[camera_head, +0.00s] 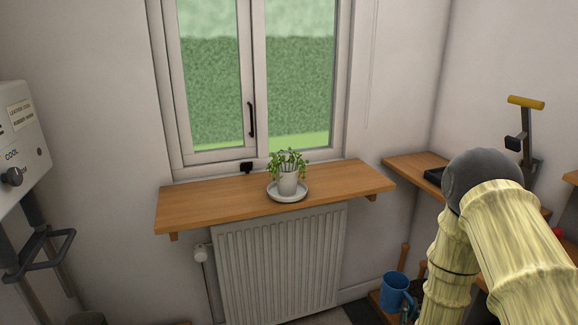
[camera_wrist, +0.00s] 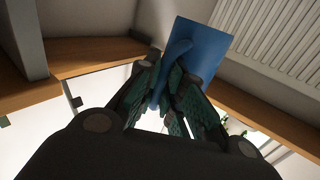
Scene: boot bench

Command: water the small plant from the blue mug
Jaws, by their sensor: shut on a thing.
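The blue mug (camera_head: 397,292) is low at the right in the head view, beside the radiator and left of my sleeved arm. It looks roughly upright there. In the wrist view, the mug (camera_wrist: 204,45) is beyond my gripper (camera_wrist: 170,88), whose fingers are closed on its handle. The small plant (camera_head: 288,162) stands in a white pot (camera_head: 288,183) on a pale saucer (camera_head: 273,195), on the wooden window sill. Some of its leaves seem to show at the lower right of the wrist view. The mug's contents cannot be seen.
The wooden sill (camera_head: 215,205) is clear on both sides of the saucer. A white radiator (camera_head: 280,265) is below it. A wooden shelf with a dark tray (camera_head: 434,177) and a yellow-handled device (camera_head: 525,103) is at the right. A grey machine (camera_head: 18,140) is at the left.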

